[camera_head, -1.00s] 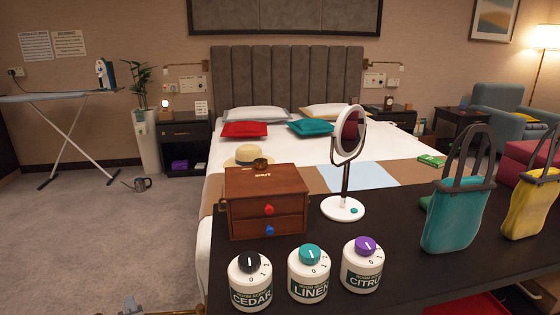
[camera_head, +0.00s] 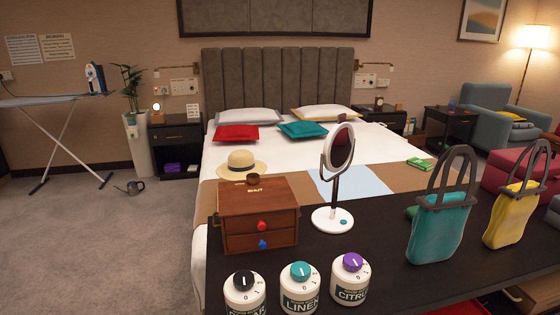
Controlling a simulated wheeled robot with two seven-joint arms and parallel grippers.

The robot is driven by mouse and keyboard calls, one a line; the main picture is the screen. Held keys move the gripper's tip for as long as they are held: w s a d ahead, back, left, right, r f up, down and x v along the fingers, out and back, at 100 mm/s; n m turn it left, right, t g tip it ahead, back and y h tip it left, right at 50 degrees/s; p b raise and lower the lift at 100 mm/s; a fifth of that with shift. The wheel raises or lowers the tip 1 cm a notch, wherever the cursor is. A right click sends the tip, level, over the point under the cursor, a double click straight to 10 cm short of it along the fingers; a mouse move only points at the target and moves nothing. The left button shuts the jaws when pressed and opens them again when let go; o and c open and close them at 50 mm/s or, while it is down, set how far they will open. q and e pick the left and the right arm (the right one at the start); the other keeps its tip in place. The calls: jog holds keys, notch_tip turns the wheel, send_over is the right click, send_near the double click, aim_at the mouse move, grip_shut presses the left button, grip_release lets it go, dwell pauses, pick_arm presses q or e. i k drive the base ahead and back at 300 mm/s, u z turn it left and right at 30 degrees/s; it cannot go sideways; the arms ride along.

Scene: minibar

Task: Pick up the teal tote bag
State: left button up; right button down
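The teal tote bag (camera_head: 438,228) stands upright on the dark bench at the right, in the head view. Its dark grey handles (camera_head: 455,172) rise above it in a tall loop. A yellow tote bag (camera_head: 509,216) with similar dark handles stands just to its right, a small gap apart. Neither of my grippers shows in the current view, so I cannot see how they stand relative to the bag.
The dark bench top (camera_head: 385,250) also holds a wooden drawer box (camera_head: 258,212), a round mirror on a stand (camera_head: 338,160) and several white dial canisters, including one with a teal knob (camera_head: 300,290). The bed lies beyond.

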aim_at(439, 224)
jog(key=z, duration=1.55)
jog(key=k, duration=0.8)
jog(key=u, duration=1.35)
jog(key=i, duration=0.5)
jog(key=u, duration=0.05)
